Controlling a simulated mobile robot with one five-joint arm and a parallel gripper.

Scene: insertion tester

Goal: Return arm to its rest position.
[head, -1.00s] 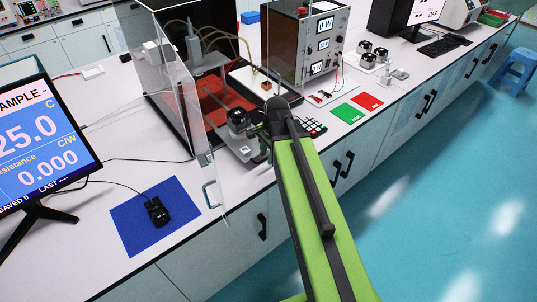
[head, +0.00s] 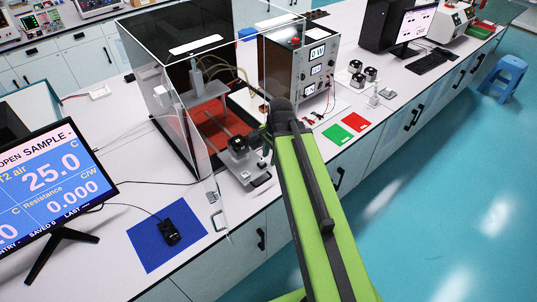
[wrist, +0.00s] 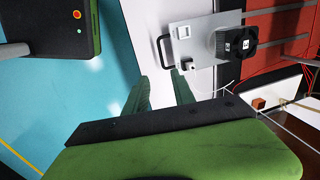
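My green arm (head: 318,215) reaches forward in the head view, and its dark end hides my gripper there. In the wrist view my gripper (wrist: 160,90) shows two dark green fingers standing apart with nothing between them. Below the fingers is the bare bench edge and white bench top. The tester's metal plate (wrist: 200,28) with a black handle lies beyond the fingertips. A black cylindrical piece with small white labels (wrist: 238,46) sits on that plate, apart from my gripper. It also shows in the head view (head: 238,145), left of my arm's end.
A clear-walled enclosure (head: 186,60) stands open on the bench left of my arm. A monitor (head: 50,190) and a mouse on a blue mat (head: 150,250) are at left. Green (head: 337,135) and red (head: 355,122) pads lie right of my arm.

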